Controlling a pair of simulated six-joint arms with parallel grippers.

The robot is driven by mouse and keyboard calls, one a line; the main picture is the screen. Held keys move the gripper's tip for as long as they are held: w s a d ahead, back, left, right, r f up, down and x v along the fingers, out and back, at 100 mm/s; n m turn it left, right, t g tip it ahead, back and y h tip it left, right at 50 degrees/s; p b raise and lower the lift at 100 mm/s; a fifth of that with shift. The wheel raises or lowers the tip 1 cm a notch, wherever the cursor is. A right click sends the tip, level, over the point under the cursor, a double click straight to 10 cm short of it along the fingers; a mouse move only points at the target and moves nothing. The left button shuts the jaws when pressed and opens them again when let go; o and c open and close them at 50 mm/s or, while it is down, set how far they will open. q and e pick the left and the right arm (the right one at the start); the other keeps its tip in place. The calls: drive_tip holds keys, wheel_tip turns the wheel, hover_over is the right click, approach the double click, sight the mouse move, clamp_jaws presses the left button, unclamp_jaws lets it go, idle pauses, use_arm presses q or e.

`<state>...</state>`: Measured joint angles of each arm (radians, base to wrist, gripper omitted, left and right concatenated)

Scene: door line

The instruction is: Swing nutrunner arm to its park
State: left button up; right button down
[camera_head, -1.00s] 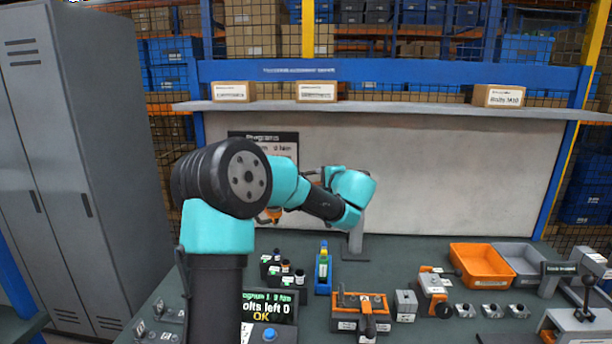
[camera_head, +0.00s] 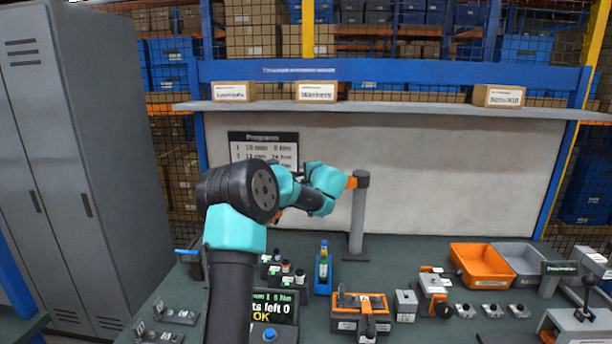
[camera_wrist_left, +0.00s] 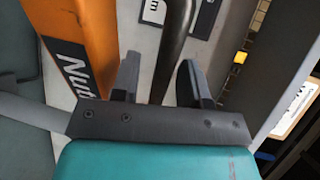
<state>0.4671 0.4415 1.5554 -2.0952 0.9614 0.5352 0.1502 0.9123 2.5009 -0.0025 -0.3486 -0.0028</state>
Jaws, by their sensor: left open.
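The nutrunner arm (camera_head: 351,183) is orange and sits on top of a grey post (camera_head: 357,225). My own teal and black left arm hides most of it in the head view. In the left wrist view the orange nutrunner arm (camera_wrist_left: 80,45), with part of its label readable, fills the left side. A dark bar (camera_wrist_left: 177,35) runs up beside it. My left gripper (camera_wrist_left: 160,80) is open, and the bar shows between its two fingers; I cannot tell if they touch it. My left fingertips are hidden in the head view. A park spot cannot be made out. My right gripper is out of view.
A screen (camera_head: 273,304) reads bolts left 0 and OK. A blue bottle holder (camera_head: 323,284), an orange-edged fixture (camera_head: 345,322) and an orange bin (camera_head: 470,280) stand on the bench. A grey locker (camera_head: 105,150) is at left, a shelf (camera_head: 400,107) behind.

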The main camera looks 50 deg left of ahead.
use_arm(q)
clamp_jaws()
idle(0.3)
drive_tip(key=shift+s+d, duration=0.1)
drive_tip(key=shift+s, duration=0.05)
